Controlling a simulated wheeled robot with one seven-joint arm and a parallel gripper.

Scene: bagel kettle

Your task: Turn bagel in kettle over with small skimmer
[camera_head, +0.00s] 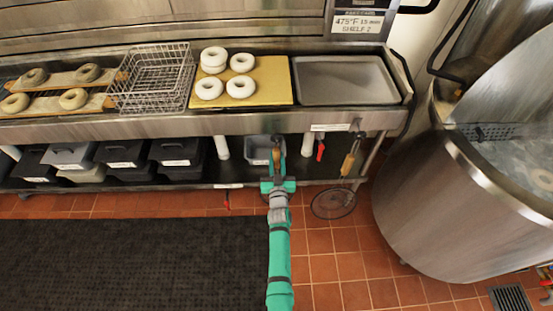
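The steel kettle (430,215) stands at the right, with pale liquid inside. A bagel (543,178) shows in it at the right picture edge, partly cut off. A skimmer with a wooden handle and a round wire head (333,203) hangs below the counter at its right end. My gripper (277,160) is at the front of the counter, left of that skimmer and apart from it. A slim brown upright piece (277,146), perhaps another skimmer's handle, shows at my fingers. I cannot tell whether my fingers are closed on it.
The counter holds a tray of pale bagels (268,82), a wire basket (152,80), bagel boards (52,77) and an empty steel tray (345,80). Dark bins (122,152) and a grey bin (257,153) sit on the shelf. Tiled floor lies clear between my arm and the kettle.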

